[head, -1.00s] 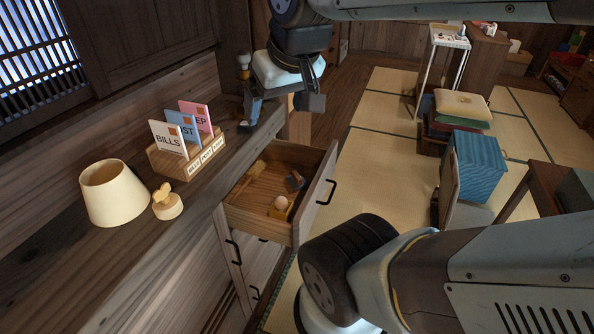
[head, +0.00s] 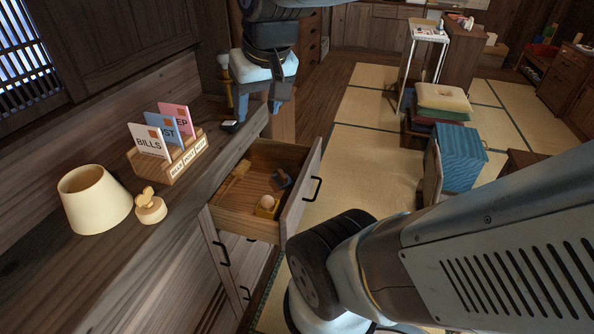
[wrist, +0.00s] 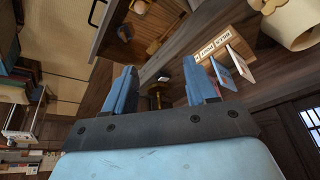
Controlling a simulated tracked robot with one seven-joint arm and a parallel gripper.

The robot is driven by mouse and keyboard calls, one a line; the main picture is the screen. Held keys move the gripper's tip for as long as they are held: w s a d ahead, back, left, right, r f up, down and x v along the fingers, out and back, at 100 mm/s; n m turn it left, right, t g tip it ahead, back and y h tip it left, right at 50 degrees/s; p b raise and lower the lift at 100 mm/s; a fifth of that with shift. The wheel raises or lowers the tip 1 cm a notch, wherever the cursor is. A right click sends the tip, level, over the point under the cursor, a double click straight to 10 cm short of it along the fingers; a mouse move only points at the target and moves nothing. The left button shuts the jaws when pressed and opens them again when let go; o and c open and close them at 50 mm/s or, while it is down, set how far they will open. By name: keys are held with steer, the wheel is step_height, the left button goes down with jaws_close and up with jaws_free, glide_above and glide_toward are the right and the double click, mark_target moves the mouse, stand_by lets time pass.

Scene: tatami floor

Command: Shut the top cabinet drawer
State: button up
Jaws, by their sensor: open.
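The top cabinet drawer (head: 238,222) is pulled open from the cabinet on the left. Its front panel (head: 301,195) with a black handle (head: 314,189) faces right. My gripper (head: 259,112) is open and empty, fingers downward, behind the drawer near the cabinet top's far end, apart from the drawer. In the wrist view my gripper (wrist: 162,78) has its fingers spread, and the drawer (wrist: 118,28) shows at the top.
On the cabinet top (head: 110,260) stand a letter rack (head: 182,160) with cards, a cream lampshade (head: 92,198) and a small wooden ornament (head: 149,208). A lower drawer handle (head: 221,254) shows. Tatami floor (head: 355,160) lies open right of the drawer; a blue box (head: 460,160) stands farther right.

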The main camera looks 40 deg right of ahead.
steer(key=w+d+f+m+g, duration=0.1)
steer(key=w+d+f, duration=0.1)
steer(key=w+d+f+m+g+y, duration=0.1)
steer(key=w+d+f+m, duration=0.1)
steer(key=f, duration=0.1)
steer(key=w+d+f+m+g+y, duration=0.1)
steer(key=w+d+f+m, duration=0.1)
steer(key=w+d+f, duration=0.1)
steer(key=shift+g, duration=0.4)
jaws_close()
steer(key=w+d+f+m+y, duration=0.3)
steer(key=d+f+m+y, duration=0.25)
steer(key=d+f, duration=0.45)
steer(key=s+d+f+m+t+y, duration=0.2)
steer(key=s+d+f+m+t, duration=0.2)
steer(key=d+f+m+t, duration=0.5)
steer(key=s+d+f+m+t+y, duration=0.2)
steer(key=s+d+f+m+t, duration=0.2)
steer(key=d+f+m, duration=0.75)
steer(key=w+a+f+n, duration=0.2)
steer(key=w+a+n, duration=0.1)
steer(key=w+a, duration=0.6)
steer(key=shift+w+a+n, duration=0.35)
steer(key=shift+w+n, duration=0.05)
steer(key=shift+w, duration=0.5)
